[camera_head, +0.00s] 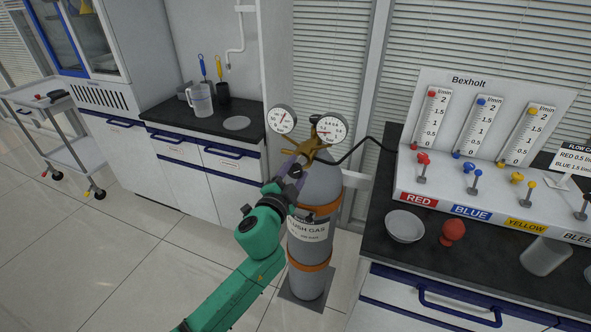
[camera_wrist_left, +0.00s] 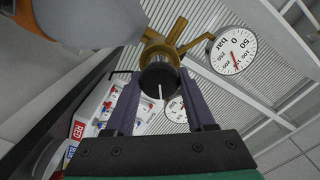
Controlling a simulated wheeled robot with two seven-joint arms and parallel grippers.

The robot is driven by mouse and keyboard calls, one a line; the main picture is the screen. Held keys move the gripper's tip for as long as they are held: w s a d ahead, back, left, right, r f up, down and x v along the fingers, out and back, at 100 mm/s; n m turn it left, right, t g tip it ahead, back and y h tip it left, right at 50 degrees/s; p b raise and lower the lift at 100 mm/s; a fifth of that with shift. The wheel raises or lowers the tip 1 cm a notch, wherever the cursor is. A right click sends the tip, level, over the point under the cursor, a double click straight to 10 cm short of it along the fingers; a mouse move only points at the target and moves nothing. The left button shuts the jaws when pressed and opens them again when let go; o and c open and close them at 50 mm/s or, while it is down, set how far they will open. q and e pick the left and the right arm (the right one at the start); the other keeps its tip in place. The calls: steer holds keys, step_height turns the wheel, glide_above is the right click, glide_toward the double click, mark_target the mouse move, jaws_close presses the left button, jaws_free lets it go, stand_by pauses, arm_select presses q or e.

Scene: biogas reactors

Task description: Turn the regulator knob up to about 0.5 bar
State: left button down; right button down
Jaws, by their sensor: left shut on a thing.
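The regulator (camera_head: 318,147) is a brass body on top of the grey flush gas cylinder (camera_head: 317,259). It carries two round white gauges, a left one (camera_head: 281,119) and a right one (camera_head: 331,128); their needles are too small to read surely. My left gripper (camera_head: 292,173) is at the front of the regulator. In the left wrist view its two purple fingers are shut on the black regulator knob (camera_wrist_left: 158,82), one on each side. A white mark on the knob points toward the gripper's palm. A bar gauge (camera_wrist_left: 233,50) with a red needle shows beyond. My right gripper is not in view.
At right, a dark bench (camera_head: 415,262) holds the Bexholt flow panel (camera_head: 480,150), a white bowl (camera_head: 404,226), a red bulb (camera_head: 452,232) and a clear beaker (camera_head: 545,256). A black hose (camera_head: 362,148) runs from the regulator. A counter with a jug (camera_head: 200,100) stands left.

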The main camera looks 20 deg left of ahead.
arm_select(q)
steer(key=m, duration=0.4)
steer(key=shift+f+m, duration=0.15)
steer(key=shift+m, duration=0.25)
steer(key=m+p, duration=0.1)
steer(key=m, duration=0.2)
steer(key=shift+m, duration=0.3)
steer(key=m+p, duration=0.1)
steer(key=m, duration=0.3)
steer(key=shift+f, duration=0.1)
steer(key=shift+f+m+p, duration=0.1)
steer(key=shift+m+p, duration=0.35)
steer(key=shift+m, duration=1.75)
steer(key=shift+c, duration=1.4)
jaws_free()
